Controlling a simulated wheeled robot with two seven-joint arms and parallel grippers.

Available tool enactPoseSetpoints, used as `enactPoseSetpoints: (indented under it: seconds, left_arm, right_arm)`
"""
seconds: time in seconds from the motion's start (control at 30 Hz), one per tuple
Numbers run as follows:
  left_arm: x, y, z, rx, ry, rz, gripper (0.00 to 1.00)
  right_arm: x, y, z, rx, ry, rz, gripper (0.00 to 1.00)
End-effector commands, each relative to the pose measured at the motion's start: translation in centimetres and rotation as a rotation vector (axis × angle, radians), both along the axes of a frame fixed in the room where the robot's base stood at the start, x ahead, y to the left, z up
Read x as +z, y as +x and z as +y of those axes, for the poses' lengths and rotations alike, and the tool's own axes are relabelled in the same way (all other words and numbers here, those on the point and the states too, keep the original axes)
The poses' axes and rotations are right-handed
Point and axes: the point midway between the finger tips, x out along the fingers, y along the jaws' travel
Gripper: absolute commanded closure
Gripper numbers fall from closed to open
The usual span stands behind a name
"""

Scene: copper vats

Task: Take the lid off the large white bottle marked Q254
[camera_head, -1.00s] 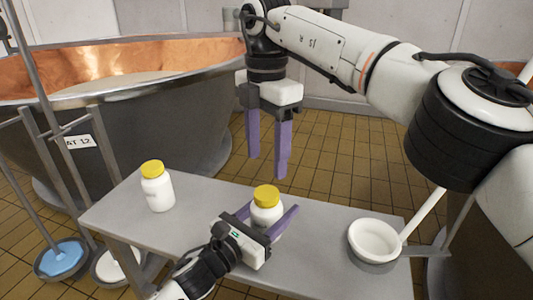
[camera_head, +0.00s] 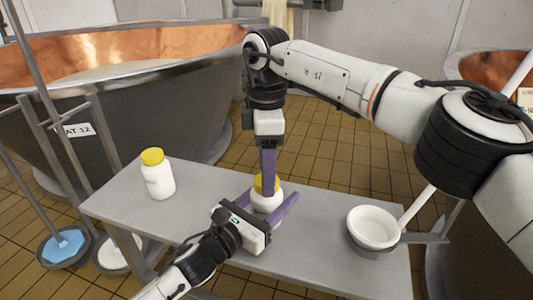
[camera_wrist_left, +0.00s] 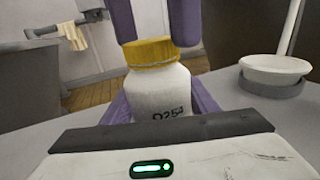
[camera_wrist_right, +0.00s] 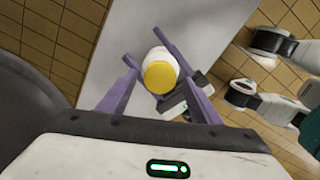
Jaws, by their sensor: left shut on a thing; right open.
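The white bottle with a yellow lid (camera_head: 262,187) stands upright on the grey table. Its label Q254 is readable on the bottle (camera_wrist_left: 160,90) in the left wrist view. My left gripper (camera_head: 268,202) is shut on the bottle's body, low around its sides. My right gripper (camera_head: 268,188) comes down from above with open fingers. In the left wrist view its fingers (camera_wrist_left: 152,40) hang either side of the lid's top. The right wrist view looks down on the lid (camera_wrist_right: 160,76), between the fingers. Whether they touch it I cannot tell.
A second white bottle with a yellow lid (camera_head: 159,182) stands to the left on the grey table (camera_head: 205,190). Large copper vats (camera_head: 120,120) stand behind.

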Motion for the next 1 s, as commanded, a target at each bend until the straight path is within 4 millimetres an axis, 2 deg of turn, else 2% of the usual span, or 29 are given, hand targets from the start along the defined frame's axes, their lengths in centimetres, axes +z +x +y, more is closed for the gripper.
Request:
enactPoseSetpoints:
  seconds: [0.13, 0.37, 0.47, 0.63, 0.83, 1.0]
  left_arm:
    - [-0.04, 0.01, 0.01, 0.0, 0.001, 0.001, 1.0]
    - [-0.05, 0.01, 0.01, 0.0, 0.001, 0.001, 1.0]
    - [-0.05, 0.01, 0.01, 0.0, 0.001, 0.001, 1.0]
    - [-0.04, 0.0, 0.0, 0.0, 0.001, 0.001, 1.0]
    - [-0.04, 0.0, 0.0, 0.0, 0.001, 0.001, 1.0]
    - [-0.04, -0.01, -0.01, 0.0, 0.001, 0.001, 1.0]
  right_arm:
    - [-0.74, -0.01, 0.0, 0.0, -0.001, -0.001, 0.42]
    - [-0.82, -0.01, 0.0, 0.001, -0.001, -0.001, 0.42]
    - [-0.8, -0.01, 0.0, 0.001, -0.001, -0.001, 0.55]
    - [-0.79, 0.0, 0.01, 0.001, 0.0, -0.001, 0.84]
    - [-0.77, 0.01, 0.02, 0.037, 0.0, -0.001, 0.85]
    - [-0.74, 0.03, 0.03, 0.309, 0.0, -0.002, 0.85]
